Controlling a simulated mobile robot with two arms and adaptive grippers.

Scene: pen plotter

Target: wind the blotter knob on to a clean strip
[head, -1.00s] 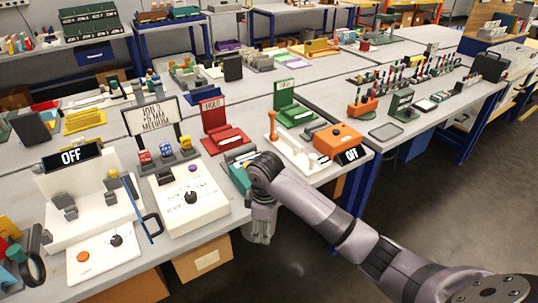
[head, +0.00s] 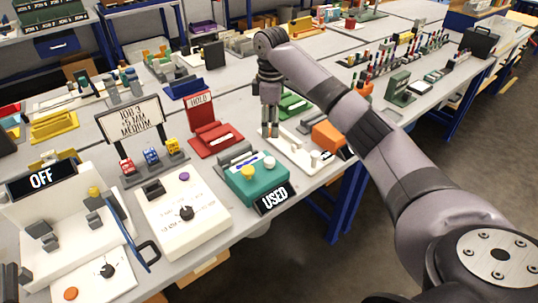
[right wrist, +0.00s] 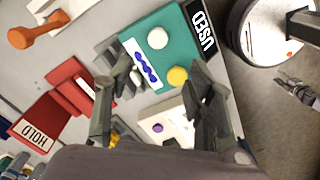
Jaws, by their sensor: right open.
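The teal blotter (head: 236,190) stands at the table's front edge with a black sign reading USED (head: 273,199). It has a yellow knob (head: 248,174) and a white knob (head: 270,162). In the right wrist view its pale window (right wrist: 141,63) shows blue ink marks. My right gripper (head: 270,132) is open and empty, pointing down above and behind the blotter. In the right wrist view its fingers (right wrist: 160,78) spread in front of the blotter, apart from the knobs. A gripper-like part (right wrist: 298,90), apparently my left, shows small at right; its opening is unclear.
A white control box (head: 183,214) stands left of the blotter, and a red HOLD stand (head: 208,138) behind it. A machine signed OFF (head: 42,178) is far left.

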